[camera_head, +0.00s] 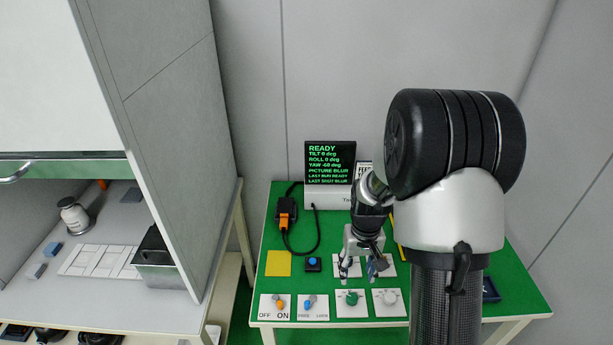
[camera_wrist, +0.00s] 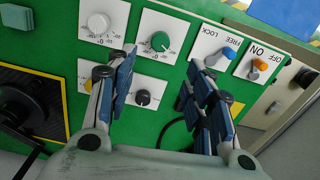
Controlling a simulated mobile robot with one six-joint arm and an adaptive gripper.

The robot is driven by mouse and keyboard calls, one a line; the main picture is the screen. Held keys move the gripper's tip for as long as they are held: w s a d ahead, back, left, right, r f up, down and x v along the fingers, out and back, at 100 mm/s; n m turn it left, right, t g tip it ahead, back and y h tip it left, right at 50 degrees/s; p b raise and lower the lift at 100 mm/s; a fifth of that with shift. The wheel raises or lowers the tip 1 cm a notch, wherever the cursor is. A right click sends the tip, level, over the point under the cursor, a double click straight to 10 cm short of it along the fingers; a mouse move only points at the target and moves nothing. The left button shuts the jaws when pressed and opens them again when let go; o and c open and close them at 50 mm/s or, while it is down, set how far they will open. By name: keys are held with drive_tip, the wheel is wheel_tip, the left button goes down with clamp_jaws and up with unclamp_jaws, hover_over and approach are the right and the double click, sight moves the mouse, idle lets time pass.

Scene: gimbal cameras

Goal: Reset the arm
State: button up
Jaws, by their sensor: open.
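My gripper (camera_head: 362,268) is open and empty above the control panels on the green table (camera_head: 268,238). In the wrist view its fingers (camera_wrist: 160,82) are spread, with a black knob (camera_wrist: 142,97) seen between them. A green knob (camera_head: 351,298) and a white knob (camera_head: 389,297) are on front panels; the wrist view shows the green knob (camera_wrist: 160,42) just beyond the fingertips. My left finger partly hides another panel. I cannot see contact with any knob.
A FREE/LOCK lever (camera_head: 309,302) and an OFF/ON switch (camera_head: 279,304) are at front left. A screen (camera_head: 330,162) reads READY and PICTURE BLUR. A black-and-orange device (camera_head: 287,213) with a cable, a yellow pad (camera_head: 278,263) and a blue button (camera_head: 313,263) lie left of my gripper.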

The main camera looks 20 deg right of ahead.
drive_tip(key=s+a+r+n+t, duration=0.1)
drive_tip(key=s+a+r, duration=0.25)
drive_tip(key=r, duration=0.35)
drive_tip(key=s+a+r+t, duration=0.1)
drive_tip(key=s+a+r, duration=0.25)
drive_tip(key=r, duration=0.35)
drive_tip(key=s+a+r+n+t, duration=0.1)
drive_tip(key=s+a+r, duration=0.2)
drive_tip(key=s+r, duration=0.3)
drive_tip(key=s+a+r+t, duration=0.1)
drive_tip(key=s+a+r, duration=0.1)
drive_tip(key=s+r, duration=0.2)
drive_tip(key=s, duration=0.3)
drive_tip(key=shift+a+t, duration=0.15)
drive_tip(key=shift+t, duration=0.15)
drive_tip(key=shift+s, duration=0.1)
idle(1.5)
